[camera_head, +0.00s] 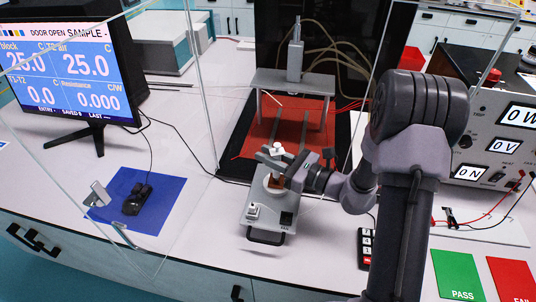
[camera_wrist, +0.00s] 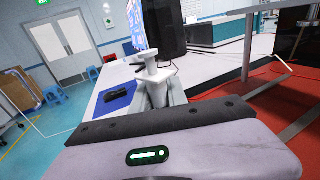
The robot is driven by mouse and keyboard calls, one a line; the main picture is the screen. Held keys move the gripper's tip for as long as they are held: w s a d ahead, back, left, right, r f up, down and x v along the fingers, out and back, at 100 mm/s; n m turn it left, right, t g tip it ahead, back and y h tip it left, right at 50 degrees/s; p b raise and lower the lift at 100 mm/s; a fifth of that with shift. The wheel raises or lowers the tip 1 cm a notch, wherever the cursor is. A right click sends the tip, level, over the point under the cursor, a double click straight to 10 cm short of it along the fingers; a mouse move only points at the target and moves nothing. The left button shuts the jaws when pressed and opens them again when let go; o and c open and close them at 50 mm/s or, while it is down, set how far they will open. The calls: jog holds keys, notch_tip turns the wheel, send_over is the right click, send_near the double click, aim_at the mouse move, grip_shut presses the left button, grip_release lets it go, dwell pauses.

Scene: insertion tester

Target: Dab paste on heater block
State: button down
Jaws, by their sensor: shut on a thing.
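My gripper (camera_head: 276,163) is shut on a pale paste syringe (camera_head: 279,147) above the grey sliding tray (camera_head: 257,213). The syringe's white flanged top stands up between the fingers. In the wrist view the syringe (camera_wrist: 153,73) shows beyond my gripper's dark edge, with its lower end hidden. A small copper-brown block (camera_head: 276,182), which looks like the heater block, sits on the tray just under my gripper and is partly hidden by it. I cannot tell whether the syringe tip touches the block, and no paste can be made out.
The glass door (camera_head: 130,140) stands open at left. A press frame (camera_head: 291,82) stands over a red mat (camera_head: 250,140) behind the tray. A monitor (camera_head: 65,70) reads "DOOR OPEN". Green PASS (camera_head: 457,274) and red FAIL pads lie at right.

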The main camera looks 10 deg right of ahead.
dwell(0.3)
jog(key=shift+r+p, duration=0.6)
jog(key=shift+r, duration=0.15)
jog(key=shift+f+b, duration=0.65)
jog(key=shift+f, duration=0.1)
dwell(0.7)
jog(key=shift+r+p, duration=0.6)
jog(key=shift+r, duration=0.15)
jog(key=shift+f+b, duration=0.65)
jog(key=shift+f, duration=0.1)
dwell(0.7)
jog(key=shift+r+p, duration=0.55)
jog(key=shift+r, duration=0.2)
notch_tip(320, 180, up, 6)
jog(key=p, duration=0.4)
